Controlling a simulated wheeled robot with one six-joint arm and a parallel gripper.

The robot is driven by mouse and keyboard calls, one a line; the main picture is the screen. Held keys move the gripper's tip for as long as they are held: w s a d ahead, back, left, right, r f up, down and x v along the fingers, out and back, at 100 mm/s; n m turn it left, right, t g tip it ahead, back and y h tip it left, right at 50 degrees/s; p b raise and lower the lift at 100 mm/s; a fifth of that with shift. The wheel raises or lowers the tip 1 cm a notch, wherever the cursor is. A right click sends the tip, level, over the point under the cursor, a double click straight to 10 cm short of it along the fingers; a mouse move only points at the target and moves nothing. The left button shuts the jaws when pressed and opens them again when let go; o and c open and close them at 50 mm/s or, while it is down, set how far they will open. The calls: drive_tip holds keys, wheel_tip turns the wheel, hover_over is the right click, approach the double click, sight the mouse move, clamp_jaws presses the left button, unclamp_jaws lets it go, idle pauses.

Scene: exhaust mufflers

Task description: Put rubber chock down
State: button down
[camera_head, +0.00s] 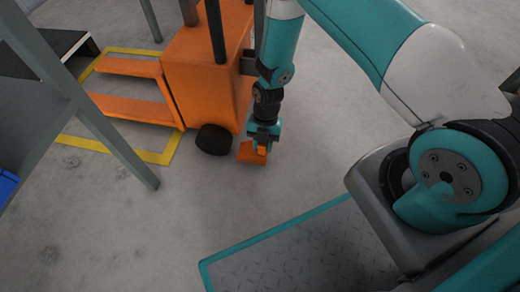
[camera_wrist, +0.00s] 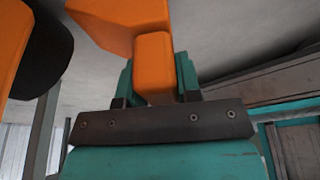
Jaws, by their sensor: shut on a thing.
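The rubber chock (camera_head: 250,153) is an orange wedge-like block. My gripper (camera_head: 263,144) points down and is shut on it, low near the floor. In the wrist view the chock (camera_wrist: 153,58) sits between the two teal fingers of my gripper (camera_wrist: 160,80), and its wider part extends past them to the upper left. I cannot tell whether the chock touches the floor. In the head view it is just right of the black wheel (camera_head: 214,140) of the orange pallet truck (camera_head: 202,70), with a small gap.
Yellow floor lines (camera_head: 118,150) surround the truck's orange forks (camera_head: 130,107). A grey metal frame (camera_head: 105,125) with slanted legs stands at the left, with a blue item (camera_head: 6,186) at its edge. The concrete floor (camera_head: 190,205) in front of the chock is clear.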

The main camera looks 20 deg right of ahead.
drive_tip(key=shift+w, duration=0.35)
drive_tip(key=f+b, duration=0.2)
drive_tip(key=w+f+b, duration=0.1)
drive_tip(key=b, duration=0.1)
drive_tip(key=shift+a+f, duration=0.1)
drive_tip(key=shift+f, duration=0.25)
drive_tip(key=shift+r, duration=0.15)
drive_tip(key=c, duration=0.8)
unclamp_jaws()
drive_tip(key=p+v, duration=0.5)
drive_tip(key=v, duration=0.2)
drive_tip(key=shift+r, duration=0.25)
